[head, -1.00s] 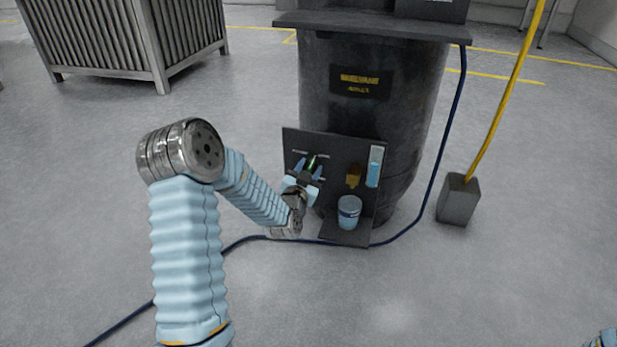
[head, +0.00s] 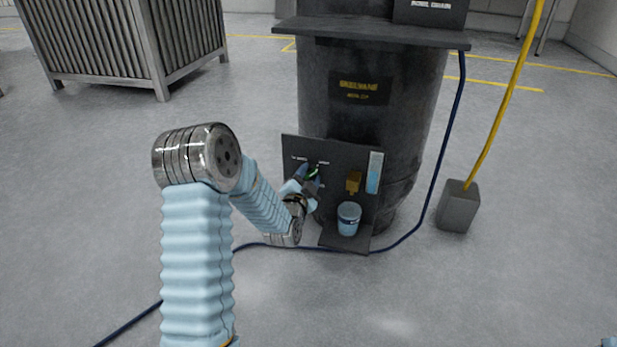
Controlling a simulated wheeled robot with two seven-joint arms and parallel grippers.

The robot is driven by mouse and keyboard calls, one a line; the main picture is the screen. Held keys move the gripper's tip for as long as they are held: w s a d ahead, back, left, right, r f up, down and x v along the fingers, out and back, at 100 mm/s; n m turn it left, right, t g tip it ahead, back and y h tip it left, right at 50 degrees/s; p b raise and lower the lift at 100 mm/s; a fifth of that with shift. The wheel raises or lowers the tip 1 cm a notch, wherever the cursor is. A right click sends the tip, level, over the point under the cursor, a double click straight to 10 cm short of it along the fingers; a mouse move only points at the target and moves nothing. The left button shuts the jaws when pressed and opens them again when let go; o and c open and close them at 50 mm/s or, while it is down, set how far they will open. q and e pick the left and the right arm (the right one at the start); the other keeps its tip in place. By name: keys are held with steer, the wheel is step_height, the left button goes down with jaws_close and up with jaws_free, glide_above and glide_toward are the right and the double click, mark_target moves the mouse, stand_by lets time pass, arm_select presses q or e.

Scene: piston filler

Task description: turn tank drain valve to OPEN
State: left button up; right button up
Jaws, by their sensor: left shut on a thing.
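The tank drain valve (head: 313,170) shows as a small green handle on the left part of a dark upright panel (head: 335,153) at the front of the black tank (head: 402,115). My left gripper (head: 309,177) is at the panel, its fingers shut on the green handle. The fingers and wrist partly hide the handle. Small white labels sit around it, too small to read. The handle's exact angle is hard to tell. Only a sliver of my right arm shows at the lower right corner; its gripper is out of view.
Right of the valve, the panel carries a brass-coloured fitting (head: 353,182) and a light blue gauge (head: 375,172). A blue and white cup (head: 348,218) stands on the ledge below. A dark blue hose (head: 420,218) runs along the floor. A grey block (head: 458,206) with a yellow cable stands right.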

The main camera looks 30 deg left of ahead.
arm_select(q)
steer(key=o, duration=1)
steer(key=shift+o, duration=0.2)
steer(key=p+v, duration=0.8)
steer(key=v, duration=0.6)
steer(key=shift+a+f, duration=0.1)
